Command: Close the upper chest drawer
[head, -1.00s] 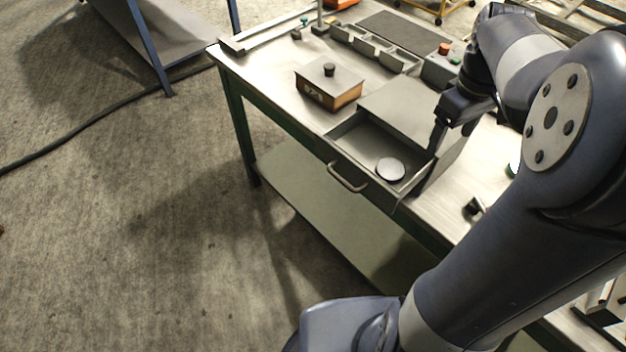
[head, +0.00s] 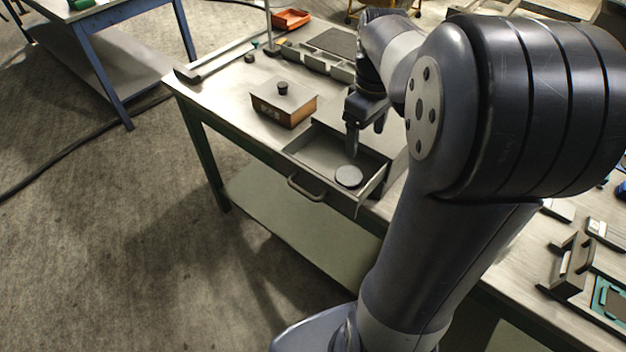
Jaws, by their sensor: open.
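The upper chest drawer (head: 298,156) is pulled out from a small grey chest (head: 325,113) on the workbench. Its bar handle (head: 305,190) faces the front of the bench. A round grey disc (head: 348,176) lies inside the drawer. My gripper (head: 364,143) is open and points down over the back right part of the drawer, near the disc. I cannot tell whether a fingertip is inside the drawer or only above it. My arm hides the right side of the chest.
A brown box with a black-knobbed lid (head: 284,103) stands left of the chest. The workbench (head: 215,97) has trays (head: 320,62) at the back. A dark handled holder (head: 568,264) and a teal tray (head: 609,300) lie at the right. The floor in front is clear.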

